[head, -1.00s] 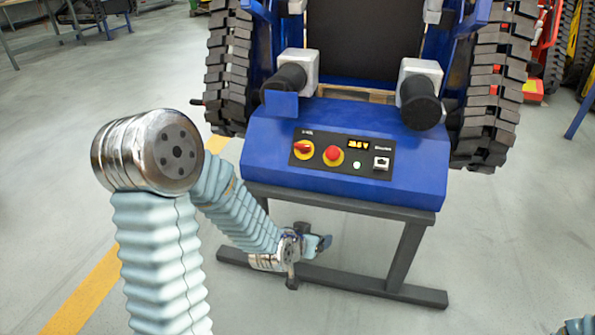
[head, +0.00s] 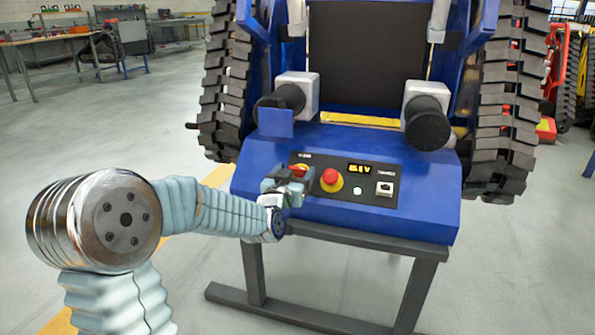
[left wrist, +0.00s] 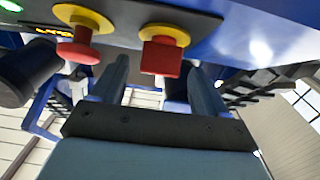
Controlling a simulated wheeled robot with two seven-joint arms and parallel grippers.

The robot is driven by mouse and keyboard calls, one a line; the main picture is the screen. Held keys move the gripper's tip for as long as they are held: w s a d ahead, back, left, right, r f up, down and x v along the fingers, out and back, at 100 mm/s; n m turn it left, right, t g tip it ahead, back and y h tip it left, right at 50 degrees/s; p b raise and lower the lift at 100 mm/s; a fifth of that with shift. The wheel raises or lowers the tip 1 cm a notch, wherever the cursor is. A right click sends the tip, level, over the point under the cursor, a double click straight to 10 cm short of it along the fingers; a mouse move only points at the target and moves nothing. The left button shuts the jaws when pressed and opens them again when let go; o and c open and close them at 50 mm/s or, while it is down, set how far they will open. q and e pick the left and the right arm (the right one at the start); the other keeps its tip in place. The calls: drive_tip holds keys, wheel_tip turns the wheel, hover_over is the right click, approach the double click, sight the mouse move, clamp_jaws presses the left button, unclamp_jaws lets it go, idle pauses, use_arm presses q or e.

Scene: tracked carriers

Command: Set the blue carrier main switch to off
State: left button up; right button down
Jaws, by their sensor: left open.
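The blue carrier (head: 345,215) has a black control panel (head: 345,200) on its sloped front. The main switch, a red handle on a yellow disc, is at the panel's left end (head: 299,169). My left gripper (head: 287,178) is in front of it and partly hides it. In the left wrist view the red handle (left wrist: 162,54) shows between and beyond the two fingertips of my open left gripper (left wrist: 158,75). I cannot tell whether the fingers touch it. The handle's exact angle is hard to tell. My right gripper is in no view.
A red mushroom button (head: 331,177) on a yellow disc sits right beside the switch. Further right are a lit display (head: 359,169), a small indicator lamp (head: 357,190) and a pale socket (head: 384,188). Two black rollers (head: 427,122) stick out above the panel. A dark stand (head: 420,270) supports the carrier.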

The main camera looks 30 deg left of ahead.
use_arm(q)
drive_tip(key=shift+x, duration=1.35)
drive_tip(key=c, duration=1)
drive_tip(key=shift+o, duration=0.2)
